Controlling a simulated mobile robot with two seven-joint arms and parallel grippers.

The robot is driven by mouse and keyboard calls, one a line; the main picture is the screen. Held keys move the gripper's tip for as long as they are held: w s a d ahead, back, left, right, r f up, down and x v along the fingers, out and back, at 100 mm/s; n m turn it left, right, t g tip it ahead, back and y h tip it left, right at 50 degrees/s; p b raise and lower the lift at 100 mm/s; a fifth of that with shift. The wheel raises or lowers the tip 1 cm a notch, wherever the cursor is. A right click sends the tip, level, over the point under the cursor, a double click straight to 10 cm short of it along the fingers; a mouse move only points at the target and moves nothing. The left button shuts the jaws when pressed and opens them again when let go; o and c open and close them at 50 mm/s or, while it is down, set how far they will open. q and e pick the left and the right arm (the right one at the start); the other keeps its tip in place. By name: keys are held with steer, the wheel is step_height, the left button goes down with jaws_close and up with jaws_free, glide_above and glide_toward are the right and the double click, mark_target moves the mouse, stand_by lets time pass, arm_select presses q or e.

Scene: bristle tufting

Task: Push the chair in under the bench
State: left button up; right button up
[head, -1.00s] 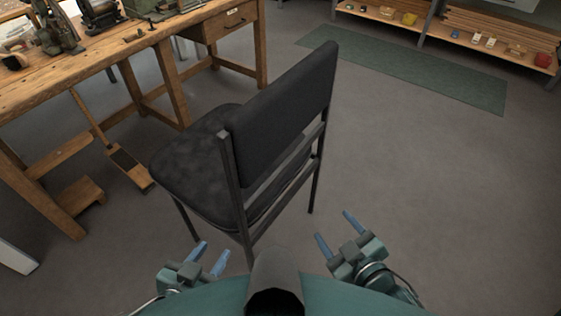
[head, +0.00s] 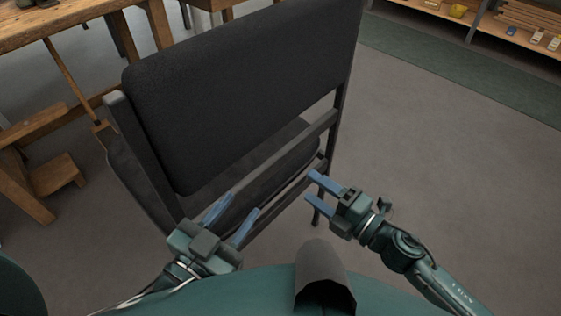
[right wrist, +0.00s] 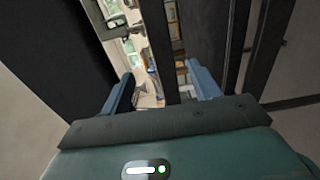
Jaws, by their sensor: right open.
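The black chair (head: 240,90) stands close in front of me with its padded backrest facing me. Its seat (head: 290,150) shows in part below the backrest. The wooden bench (head: 60,22) is at the upper left, beyond the chair. My left gripper (head: 233,217) is open and empty, near the chair's lower back rails. My right gripper (head: 318,190) is open by the right side of the chair back's lower rails. In the right wrist view a dark chair bar (right wrist: 160,50) runs between its two fingers (right wrist: 165,85); I cannot tell if they touch it.
A wooden step-like piece (head: 55,172) and a long wooden handle (head: 75,80) stand near the bench legs at left. A green mat (head: 460,70) and a low shelf (head: 520,45) lie at the upper right. The grey floor at right is clear.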

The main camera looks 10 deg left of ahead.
mark_target(280, 163)
steer(key=x, duration=1.2)
steer(key=shift+r, duration=0.1)
jaws_close()
steer(key=shift+w, duration=0.1)
stand_by(0.4)
